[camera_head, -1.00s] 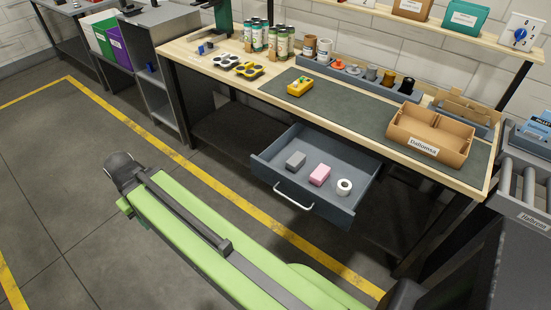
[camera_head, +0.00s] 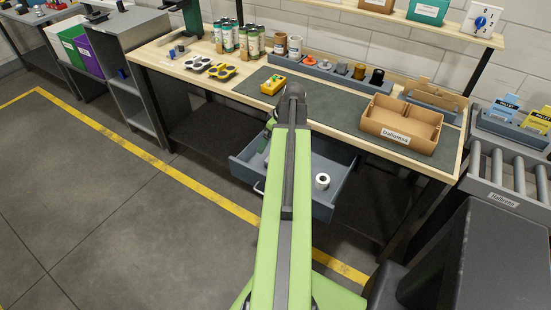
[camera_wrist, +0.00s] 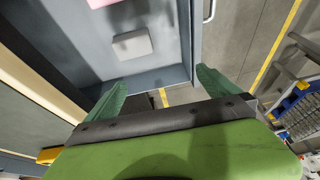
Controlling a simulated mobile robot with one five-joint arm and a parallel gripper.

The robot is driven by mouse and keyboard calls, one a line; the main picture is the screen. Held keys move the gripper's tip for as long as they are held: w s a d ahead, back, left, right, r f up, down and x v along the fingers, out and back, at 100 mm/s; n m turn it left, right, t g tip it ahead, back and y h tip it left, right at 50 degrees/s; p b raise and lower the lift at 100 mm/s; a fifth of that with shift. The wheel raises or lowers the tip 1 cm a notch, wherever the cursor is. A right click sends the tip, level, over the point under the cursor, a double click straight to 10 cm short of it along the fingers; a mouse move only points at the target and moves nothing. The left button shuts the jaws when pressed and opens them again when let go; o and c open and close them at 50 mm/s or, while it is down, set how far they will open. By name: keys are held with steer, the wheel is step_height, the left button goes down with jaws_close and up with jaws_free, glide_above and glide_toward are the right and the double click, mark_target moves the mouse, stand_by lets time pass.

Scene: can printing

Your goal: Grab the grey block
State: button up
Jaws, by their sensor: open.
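The grey block (camera_wrist: 131,44) lies on the floor of the open drawer (camera_wrist: 85,55) in the wrist view. My gripper (camera_wrist: 160,92) is open and empty. Its two green fingers are spread apart in the wrist view, with the block ahead of them and apart from them, a little left of the middle. In the head view my arm crosses in front of the drawer (camera_head: 333,196) and hides most of the grey block's area.
A pink block (camera_wrist: 103,3) lies beyond the grey one. A white roll (camera_head: 322,181) stands in the drawer's right part. Above is the workbench with a yellow object (camera_head: 273,85) and a cardboard box (camera_head: 402,122).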

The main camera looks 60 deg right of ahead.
steer(key=s+d, duration=0.5)
steer(key=shift+h, duration=0.3)
steer(key=b+x, duration=0.5)
steer(key=x, duration=0.1)
steer(key=b+x, duration=0.5)
steer(key=b, duration=0.1)
steer(key=shift+w+a+f, duration=0.2)
steer(key=shift+f, duration=0.15)
steer(key=shift+w+r, duration=0.1)
steer(key=b+x, duration=0.5)
steer(key=shift+w+d+f, duration=0.1)
steer(key=shift+d+f, duration=0.1)
steer(key=shift+f, duration=0.05)
steer(key=shift+r, duration=0.25)
steer(key=c, duration=1.3)
